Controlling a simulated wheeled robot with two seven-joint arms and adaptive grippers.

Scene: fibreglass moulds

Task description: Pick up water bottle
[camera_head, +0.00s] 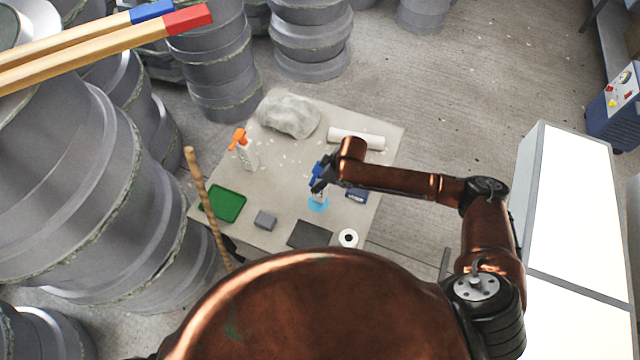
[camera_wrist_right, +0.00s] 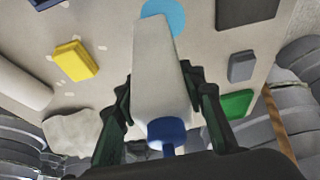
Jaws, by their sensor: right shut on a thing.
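The water bottle (camera_wrist_right: 160,75) is pale with a blue cap (camera_wrist_right: 168,133). In the right wrist view it lies between the two dark fingers of my right gripper (camera_wrist_right: 165,92), which is shut on it. In the head view my right gripper (camera_head: 319,186) is over the middle of the table, and the bottle is mostly hidden by it; some blue shows beside it. The bottle's base overlaps a light-blue disc (camera_head: 318,205) on the table; I cannot tell whether it touches it. My left gripper is not in view.
The table (camera_head: 285,180) also holds an orange-topped spray bottle (camera_head: 245,152), green tray (camera_head: 224,203), grey block (camera_head: 265,220), dark pad (camera_head: 310,235), tape roll (camera_head: 348,238), white roll (camera_head: 357,138) and grey cloth (camera_head: 289,114). A yellow block (camera_wrist_right: 75,61) shows in the wrist view.

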